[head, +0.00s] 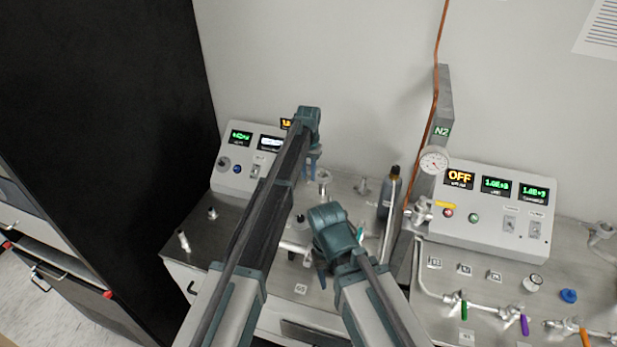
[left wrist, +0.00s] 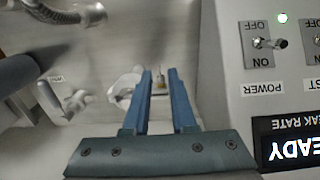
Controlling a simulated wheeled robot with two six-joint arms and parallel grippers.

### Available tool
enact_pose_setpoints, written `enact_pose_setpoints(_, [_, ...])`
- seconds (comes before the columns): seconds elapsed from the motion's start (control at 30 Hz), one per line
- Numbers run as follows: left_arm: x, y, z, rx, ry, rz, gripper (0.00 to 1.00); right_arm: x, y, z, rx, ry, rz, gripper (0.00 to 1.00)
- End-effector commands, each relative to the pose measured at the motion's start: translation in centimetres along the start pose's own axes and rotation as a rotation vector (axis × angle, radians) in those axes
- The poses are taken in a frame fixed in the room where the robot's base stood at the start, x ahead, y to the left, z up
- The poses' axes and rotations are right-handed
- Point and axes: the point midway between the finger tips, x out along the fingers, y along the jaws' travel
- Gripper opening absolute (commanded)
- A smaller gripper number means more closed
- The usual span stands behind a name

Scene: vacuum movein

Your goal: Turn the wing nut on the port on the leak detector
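The leak detector (head: 229,168) is the pale console at the back left; its displays and a power switch (left wrist: 267,43) show upside down in the left wrist view. My left gripper (head: 310,166) points down just in front of it. Its two blue fingers (left wrist: 162,78) are apart, with a clear gap and nothing gripped. A metal port fitting (head: 324,178) stands just right of these fingers in the head view. A pale round fitting (left wrist: 124,86) lies beside the fingertips in the left wrist view. I cannot make out the wing nut. My right gripper (head: 320,277) points down nearer the front; its finger gap is hidden.
A dark bottle (head: 388,194) stands right of the grippers. A gauge (head: 434,161) and a second console (head: 487,232) reading OFF stand farther right, with colored valve handles in front. A tall black cabinet (head: 100,130) bounds the left. Small fittings stand on the bench's left end.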

Motion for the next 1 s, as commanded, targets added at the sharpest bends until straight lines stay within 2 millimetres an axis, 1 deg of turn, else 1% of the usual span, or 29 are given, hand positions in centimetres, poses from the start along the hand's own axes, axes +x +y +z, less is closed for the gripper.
enact_pose_setpoints(0.13, [-0.08, 0.00, 0.01, 0.000, 0.000, 0.000, 0.24, -0.08, 0.01, 0.01, 0.000, 0.000, 0.000, 0.50])
enact_pose_setpoints(0.27, [-0.08, 0.00, 0.00, 0.000, 0.000, 0.000, 0.01, -0.08, 0.01, 0.01, 0.000, 0.000, 0.000, 0.50])
enact_pose_setpoints(0.3, [-0.08, 0.00, 0.00, 0.000, 0.000, 0.000, 0.00, -0.08, 0.01, 0.01, 0.000, 0.000, 0.000, 0.50])
enact_pose_setpoints(0.63, [-0.04, -0.05, 0.01, 0.000, 0.000, 0.005, 0.00, -0.04, 0.00, 0.00, 0.000, 0.000, 0.000, 0.50])
enact_pose_setpoints(1.0, [0.10, -0.20, 0.03, 0.000, -0.001, 0.064, 0.00, 0.14, -0.01, -0.01, 0.000, 0.000, 0.000, 0.50])
